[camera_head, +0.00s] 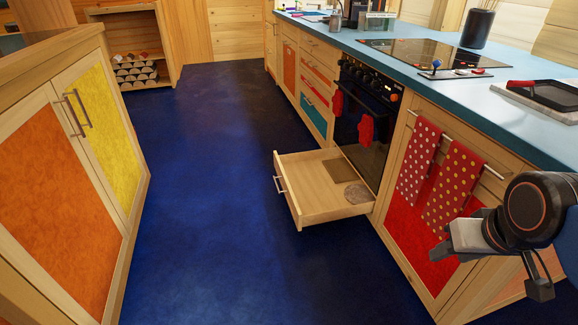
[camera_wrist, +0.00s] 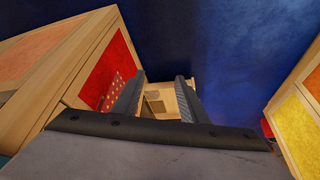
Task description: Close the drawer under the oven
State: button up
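The wooden drawer (camera_head: 324,192) under the black oven (camera_head: 362,124) is pulled well out over the blue floor. A metal handle (camera_head: 279,180) is on its front, and two flat items, one squarish and one round, lie inside. My gripper (camera_head: 541,281) is at the lower right of the head view, apart from the drawer and near the counter front. In the wrist view, the two dark fingers of my gripper (camera_wrist: 158,98) stand apart with nothing held between them. The drawer (camera_wrist: 166,99) shows beyond and between them, partly hidden by the fingers.
Red dotted towels (camera_head: 452,188) hang on a rail right of the oven. The blue counter (camera_head: 482,104) carries a hob and a dark tray (camera_head: 556,94). An island cabinet (camera_head: 65,190) with orange and yellow doors stands left. The blue floor (camera_head: 205,200) between is clear.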

aim_at(312, 197)
jog(key=i+j, duration=2)
jog(key=j+u, duration=0.05)
jog(key=j, duration=0.1)
